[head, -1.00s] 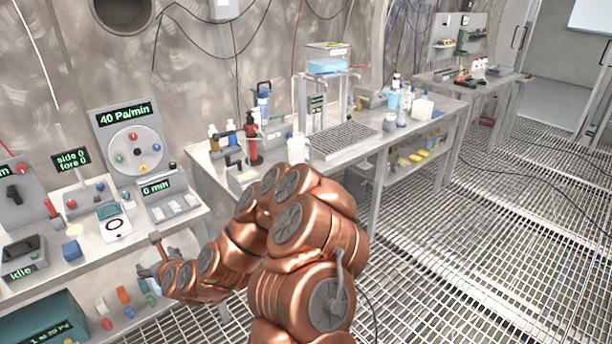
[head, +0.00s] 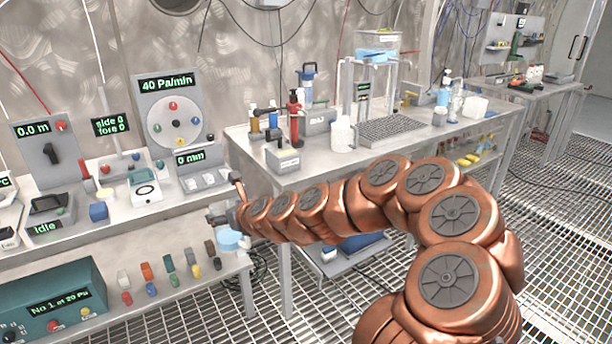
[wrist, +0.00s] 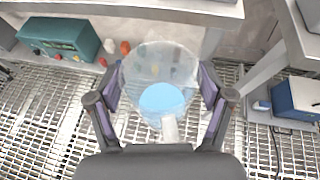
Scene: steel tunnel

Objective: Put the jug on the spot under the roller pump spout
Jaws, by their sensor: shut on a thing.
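The jug (wrist: 160,60) is a clear round vessel with light blue liquid, seen from above in the wrist view. My gripper (wrist: 160,84) is shut on it, a purple-padded finger on each side. I cannot tell for certain which device is the roller pump; a panel with a round disc and coloured knobs (head: 175,122) stands on the left bench. A white pad with a ring mark (head: 146,190) lies before it.
The right bench (head: 315,176) holds bottles, a white container (head: 342,134) and a grated tray (head: 395,130) under a frame. A teal box (head: 50,302) and several small coloured blocks are on the left lower shelf. The grating floor (head: 330,315) is open at the front.

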